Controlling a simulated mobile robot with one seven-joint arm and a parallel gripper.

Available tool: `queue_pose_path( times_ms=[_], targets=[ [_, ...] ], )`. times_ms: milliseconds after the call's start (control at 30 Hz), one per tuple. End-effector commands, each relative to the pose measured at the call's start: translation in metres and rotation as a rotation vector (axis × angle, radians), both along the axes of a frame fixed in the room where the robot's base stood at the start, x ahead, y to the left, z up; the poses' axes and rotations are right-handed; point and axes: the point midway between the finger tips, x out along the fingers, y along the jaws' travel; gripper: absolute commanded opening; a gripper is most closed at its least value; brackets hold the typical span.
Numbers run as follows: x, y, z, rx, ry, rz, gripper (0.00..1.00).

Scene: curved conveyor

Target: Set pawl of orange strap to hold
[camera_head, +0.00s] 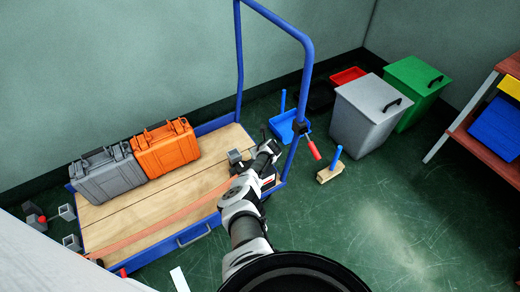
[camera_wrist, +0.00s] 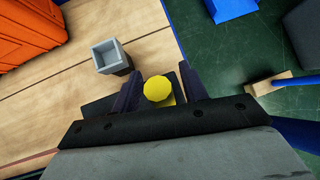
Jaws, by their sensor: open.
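My gripper (camera_wrist: 159,84) is open, its two dark fingers on either side of a yellow round knob (camera_wrist: 158,89). The knob sits on a dark piece, mostly hidden by my gripper; I cannot tell whether the fingers touch it or how the pawl is set. In the head view my gripper (camera_head: 267,172) is over the right end of the cart deck, partly hidden by my arm. The orange strap (camera_head: 150,234) runs flat along the front of the deck toward my gripper. Its strip also shows at the lower left in the wrist view (camera_wrist: 32,166).
An orange case (camera_head: 167,149) and a grey case (camera_head: 108,176) stand at the deck's back left. A small grey open box (camera_wrist: 110,56) is beside my gripper. The cart's blue upright rail (camera_head: 298,110) rises close to my arm. Open floor (camera_head: 400,220) lies right.

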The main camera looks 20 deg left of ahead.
Motion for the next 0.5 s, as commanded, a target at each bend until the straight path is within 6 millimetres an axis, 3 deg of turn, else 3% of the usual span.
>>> queue_pose_path(
  times_ms=[233,500],
  targets=[
    [-0.006,-0.004,0.009,-0.003,0.001,-0.002,0.43],
    [-0.026,-0.019,0.041,-0.005,-0.001,0.0,0.43]
  ],
)
